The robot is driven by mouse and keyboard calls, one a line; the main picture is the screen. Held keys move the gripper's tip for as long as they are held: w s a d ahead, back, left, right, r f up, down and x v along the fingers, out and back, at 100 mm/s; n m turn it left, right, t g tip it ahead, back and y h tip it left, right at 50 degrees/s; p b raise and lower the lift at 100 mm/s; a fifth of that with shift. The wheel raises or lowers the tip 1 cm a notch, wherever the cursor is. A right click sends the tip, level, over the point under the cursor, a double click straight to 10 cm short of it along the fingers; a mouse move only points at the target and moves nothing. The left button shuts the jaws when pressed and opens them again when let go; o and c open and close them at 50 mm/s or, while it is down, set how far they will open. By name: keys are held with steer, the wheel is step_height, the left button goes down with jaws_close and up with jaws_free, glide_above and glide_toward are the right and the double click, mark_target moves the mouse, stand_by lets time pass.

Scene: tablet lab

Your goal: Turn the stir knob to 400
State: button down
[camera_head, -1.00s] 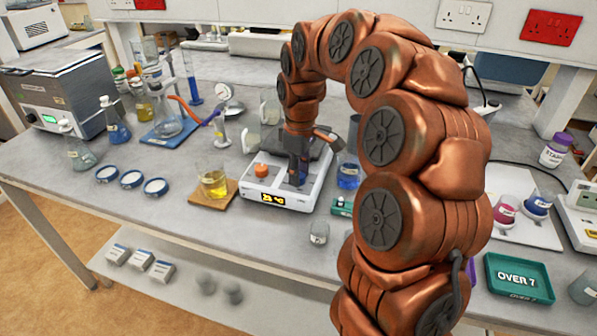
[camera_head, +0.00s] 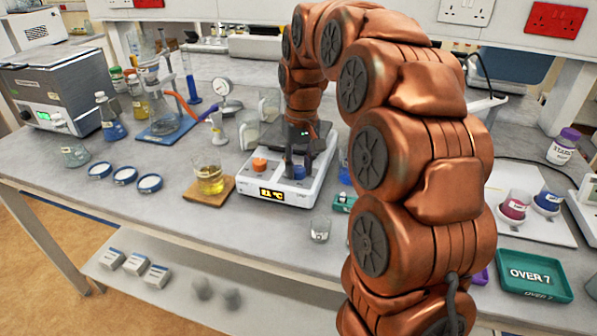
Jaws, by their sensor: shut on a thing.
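A white hotplate stirrer (camera_head: 305,192) stands on the bench, with a dark top plate at its back. Its front display (camera_head: 272,195) is lit and seems to read 21 °C. An orange knob (camera_head: 259,164) is on its left. A blue knob (camera_head: 299,172) is on its right. My gripper (camera_head: 297,168) points down over the right side of the stirrer, its dark fingers shut on the blue knob. The fingers partly cover the knob, and I cannot read its setting or any marking. My arm hides part of the stirrer's top plate.
A beaker of yellow liquid (camera_head: 209,180) stands on a wooden board (camera_head: 224,187) left of the stirrer. A small empty beaker (camera_head: 320,230) is in front. Round blue-rimmed dishes (camera_head: 125,176) lie further left. A green tray (camera_head: 535,276) is at the right.

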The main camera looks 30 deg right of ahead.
steer(key=m+b, duration=0.1)
steer(key=m, duration=0.5)
steer(key=shift+m+b, duration=0.3)
steer(key=shift+b, duration=0.1)
steer(key=m, duration=0.5)
steer(key=shift+s, duration=0.1)
steer(key=m+p, duration=0.2)
steer(key=m, duration=0.4)
steer(key=shift+r+m+p, duration=0.15)
steer(key=shift+m+p, duration=0.15)
steer(key=m+p, duration=0.3)
steer(key=m, duration=0.2)
steer(key=shift+a+m+h, duration=0.1)
steer(key=shift+m+h, duration=0.2)
steer(key=shift+m, duration=0.1)
steer(key=c, duration=0.8)
jaws_free()
